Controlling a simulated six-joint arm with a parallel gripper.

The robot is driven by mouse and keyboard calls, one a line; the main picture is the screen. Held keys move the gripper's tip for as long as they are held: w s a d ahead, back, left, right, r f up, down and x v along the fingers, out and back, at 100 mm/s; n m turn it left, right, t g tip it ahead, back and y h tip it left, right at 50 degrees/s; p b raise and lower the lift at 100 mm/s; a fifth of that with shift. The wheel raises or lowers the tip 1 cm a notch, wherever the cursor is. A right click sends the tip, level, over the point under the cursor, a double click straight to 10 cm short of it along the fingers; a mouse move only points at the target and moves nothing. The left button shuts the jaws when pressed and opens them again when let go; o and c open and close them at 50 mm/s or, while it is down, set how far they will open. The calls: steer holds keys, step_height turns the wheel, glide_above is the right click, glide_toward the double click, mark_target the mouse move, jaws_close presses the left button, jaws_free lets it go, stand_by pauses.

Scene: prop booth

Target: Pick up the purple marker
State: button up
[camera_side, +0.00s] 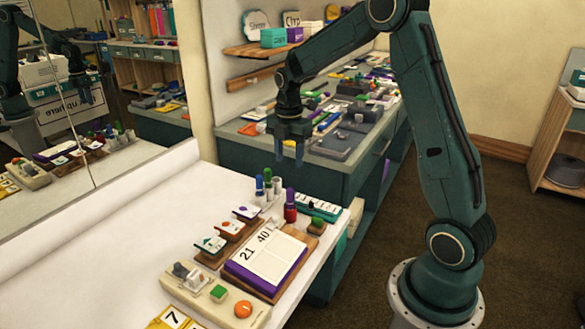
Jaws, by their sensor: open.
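A short upright item with a purple top (290,195) and a red lower part stands at the back right of the white table. I cannot tell whether it is one marker or a purple one overlapping a red one. A blue marker (259,187) and a green marker (268,177) stand upright to its left, with grey-white pieces around them. My gripper (289,153) is open, points down and is empty. In the picture it hangs above the upright group, apart from it.
A purple-edged board with number cards (266,256) lies in front of the markers. Picture cards on wooden stands (229,228) are to its left, and a beige box with an orange button (243,309) is nearer. The white table's left side (100,260) is clear. A cluttered counter (335,150) stands behind.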

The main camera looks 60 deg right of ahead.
mark_target(290, 190)
steer(key=shift+w+d+f, duration=0.1)
steer(key=shift+d+f, duration=0.05)
steer(key=shift+f, duration=0.1)
steer(key=shift+f, duration=0.15)
steer(key=shift+f, duration=4.15)
steer(key=shift+d+f, duration=0.1)
steer(key=shift+f, duration=2.5)
jaws_close()
